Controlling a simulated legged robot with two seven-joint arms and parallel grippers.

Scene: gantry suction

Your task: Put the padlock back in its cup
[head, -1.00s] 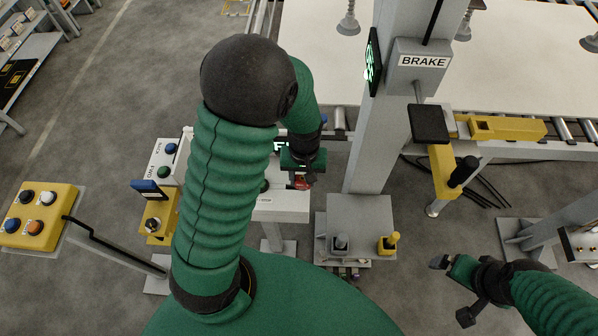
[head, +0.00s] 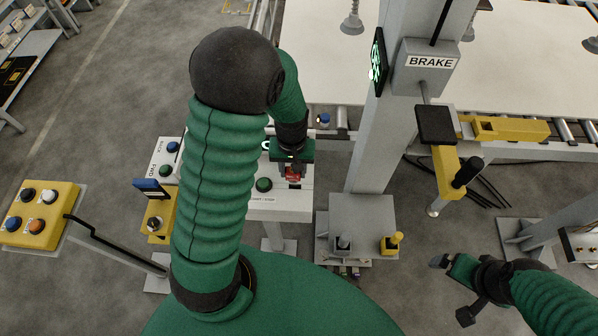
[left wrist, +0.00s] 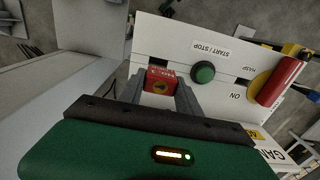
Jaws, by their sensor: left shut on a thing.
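My left gripper (head: 293,167) is shut on a red padlock (left wrist: 160,80), which shows between its two fingers in the left wrist view. In the head view the red padlock (head: 294,175) is just below the gripper, over the white control panel (head: 280,208). The padlock is beside the green START/STOP button (left wrist: 203,72), and I cannot tell whether it touches the panel. I cannot make out the padlock's cup for sure. My right gripper (head: 440,263) is far off at the lower right, over the floor, with its opening unclear.
A red handle (left wrist: 280,82) on a yellow disc stands near the HASP and ON labels. A grey column (head: 378,150) with a BRAKE box (head: 425,62) rises right of my left gripper. Yellow button box (head: 38,215) is at far left.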

